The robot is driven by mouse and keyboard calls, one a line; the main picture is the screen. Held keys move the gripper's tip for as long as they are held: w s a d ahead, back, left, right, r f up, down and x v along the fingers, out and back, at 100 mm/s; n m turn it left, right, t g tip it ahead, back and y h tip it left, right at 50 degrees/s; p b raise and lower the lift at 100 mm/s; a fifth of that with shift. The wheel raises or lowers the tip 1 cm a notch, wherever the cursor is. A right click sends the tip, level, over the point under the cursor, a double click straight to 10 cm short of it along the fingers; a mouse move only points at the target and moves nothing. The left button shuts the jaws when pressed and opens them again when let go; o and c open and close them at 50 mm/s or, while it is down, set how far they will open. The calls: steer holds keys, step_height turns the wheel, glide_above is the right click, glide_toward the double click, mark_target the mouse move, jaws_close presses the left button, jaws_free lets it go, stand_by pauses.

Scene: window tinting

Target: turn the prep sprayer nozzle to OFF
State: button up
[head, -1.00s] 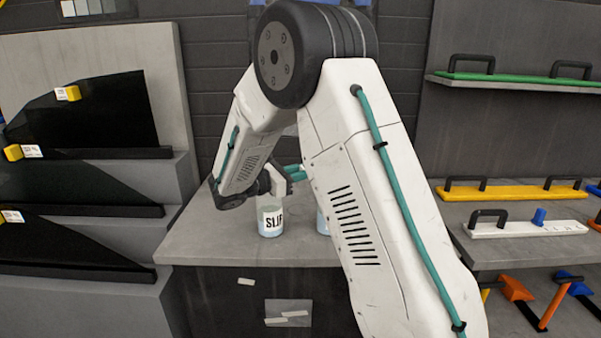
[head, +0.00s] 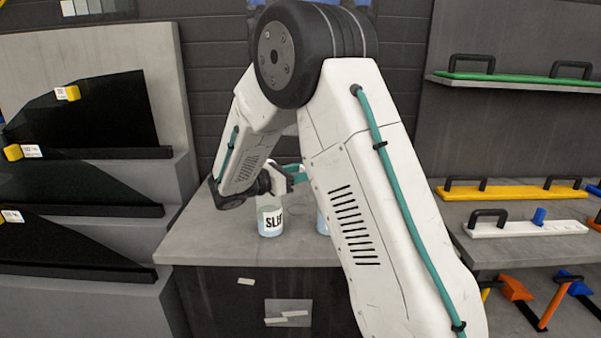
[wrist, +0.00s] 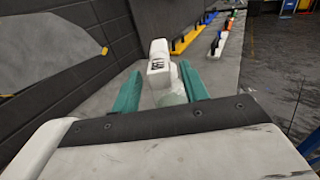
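In the wrist view my gripper (wrist: 160,70) has its two teal fingers apart. A white sprayer head (wrist: 159,68) with small dark marks, too small to read, shows between and just beyond the fingertips. A pale translucent bottle (wrist: 172,98) shows under it between the fingers. I see gaps beside the head and no clear contact. In the head view a clear bottle labelled "SLIP" (head: 270,220) stands on the grey counter below my gripper (head: 290,173). A second pale bottle (head: 322,224) is mostly hidden behind my arm. The nozzle's setting cannot be read.
The grey counter (head: 205,238) is bare left of the bottles. Dark window panels (head: 80,118) stand on stepped racks at the left. At the right, shelves hold a green tool (head: 515,80), a yellow tool (head: 515,193) and a white tool (head: 525,229).

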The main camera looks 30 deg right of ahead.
steer(key=shift+a, duration=0.1)
steer(key=a, duration=0.7)
steer(key=shift+w+a, duration=0.25)
steer(key=shift+a, duration=0.1)
